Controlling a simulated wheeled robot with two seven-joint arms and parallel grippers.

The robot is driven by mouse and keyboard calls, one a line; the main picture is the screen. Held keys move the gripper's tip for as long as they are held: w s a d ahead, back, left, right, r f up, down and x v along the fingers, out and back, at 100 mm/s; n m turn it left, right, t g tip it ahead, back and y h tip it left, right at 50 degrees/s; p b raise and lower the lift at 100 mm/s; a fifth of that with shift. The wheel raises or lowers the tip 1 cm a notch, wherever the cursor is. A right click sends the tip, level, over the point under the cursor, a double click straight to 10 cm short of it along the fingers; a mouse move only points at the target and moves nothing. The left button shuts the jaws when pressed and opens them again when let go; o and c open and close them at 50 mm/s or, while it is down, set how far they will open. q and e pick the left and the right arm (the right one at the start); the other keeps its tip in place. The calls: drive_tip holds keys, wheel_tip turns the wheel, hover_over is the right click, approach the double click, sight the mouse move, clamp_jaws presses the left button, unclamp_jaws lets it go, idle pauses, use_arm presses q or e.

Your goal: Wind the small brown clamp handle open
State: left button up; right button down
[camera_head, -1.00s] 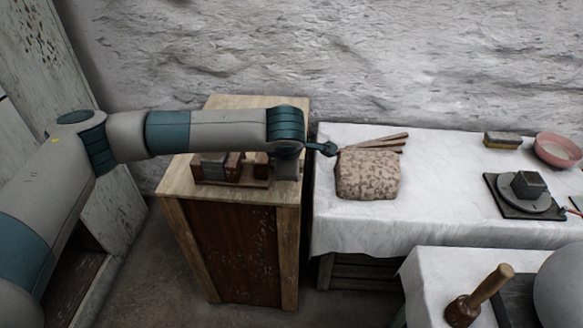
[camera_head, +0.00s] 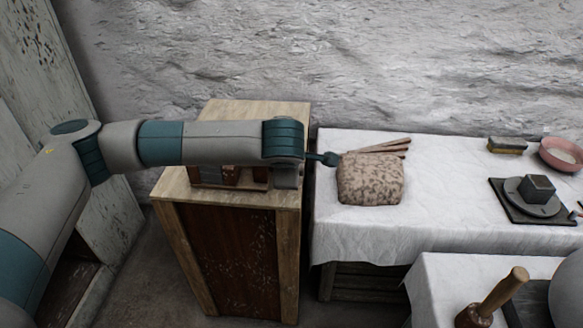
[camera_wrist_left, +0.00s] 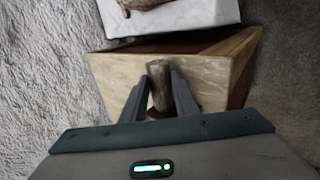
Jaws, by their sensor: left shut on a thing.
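A small brown, stubby clamp handle (camera_wrist_left: 160,86) stands between the two dark fingers of my left gripper (camera_wrist_left: 162,72) in the left wrist view. The fingers are shut on it, one on each side. In the head view a reddish-brown and grey clamp assembly (camera_head: 232,177) sits on top of the wooden stand (camera_head: 185,186). My left arm crosses in front and hides most of it. The handle and fingertips cannot be made out in the head view. My right gripper is not in view.
Right of the stand, a white-clothed table (camera_head: 450,190) holds a speckled brown bag (camera_head: 370,180), wooden sticks (camera_head: 380,147), a sponge (camera_head: 507,146), a pink bowl (camera_head: 562,154) and a turntable with a dark block (camera_head: 537,188). A mallet (camera_head: 497,297) stands on a nearer table. A rough wall is behind.

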use_arm(q)
drive_tip(key=o, duration=1.1)
drive_tip(key=shift+c, duration=0.2)
drive_tip(key=v, duration=1.7)
drive_tip(key=shift+s, duration=0.2)
drive_tip(key=shift+r, duration=0.15)
